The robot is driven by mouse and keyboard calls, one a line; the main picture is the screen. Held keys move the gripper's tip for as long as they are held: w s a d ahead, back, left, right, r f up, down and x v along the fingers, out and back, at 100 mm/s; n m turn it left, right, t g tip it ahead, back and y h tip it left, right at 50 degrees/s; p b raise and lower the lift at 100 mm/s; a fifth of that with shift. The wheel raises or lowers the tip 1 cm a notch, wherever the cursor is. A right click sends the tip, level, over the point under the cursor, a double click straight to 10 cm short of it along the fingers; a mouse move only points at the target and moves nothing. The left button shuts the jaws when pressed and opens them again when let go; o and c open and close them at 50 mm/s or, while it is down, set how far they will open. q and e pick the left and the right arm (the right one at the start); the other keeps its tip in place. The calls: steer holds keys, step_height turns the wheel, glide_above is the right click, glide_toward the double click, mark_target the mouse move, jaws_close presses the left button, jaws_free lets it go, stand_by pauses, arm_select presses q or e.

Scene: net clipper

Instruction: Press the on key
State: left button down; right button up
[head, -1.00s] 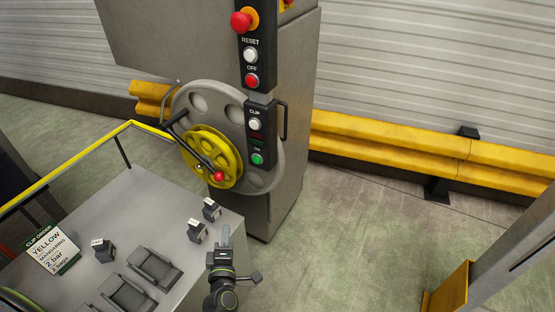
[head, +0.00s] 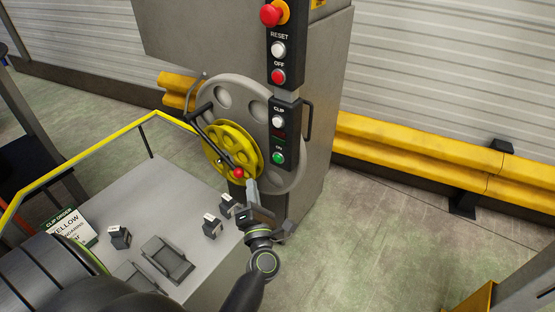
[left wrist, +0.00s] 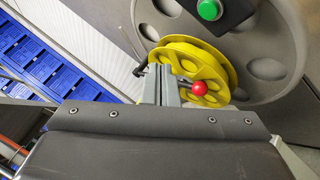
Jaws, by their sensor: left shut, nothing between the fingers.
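The green ON key (head: 278,157) is at the bottom of the black control strip on the grey machine. It also shows at the top of the left wrist view (left wrist: 209,9). My left gripper (head: 251,183) is shut and empty, its fingers pointing up toward the machine, below and left of the key and apart from it. In the left wrist view its closed fingers (left wrist: 161,84) appear in front of the yellow wheel. My right gripper is not in view.
The yellow wheel (head: 229,137) with a red knob (head: 239,173) is close to my left fingertips. Above the key are a white CLIP button (head: 278,121), a red OFF button (head: 278,76) and a red emergency stop (head: 271,14). A grey table (head: 163,197) stands at left.

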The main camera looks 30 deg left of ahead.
arm_select(q)
steer(key=w, duration=0.8)
steer(key=shift+w+d+b, duration=0.15)
steer(key=shift+d+b, duration=0.2)
steer(key=shift+b, duration=0.1)
steer(key=shift+w, duration=0.1)
stand_by(1.5)
steer(key=shift+w, duration=0.35)
steer(key=shift+w, duration=0.4)
stand_by(0.6)
steer(key=shift+s, duration=0.85)
steer(key=s+p, duration=0.1)
steer(key=s, duration=0.4)
steer(key=shift+a, duration=0.2)
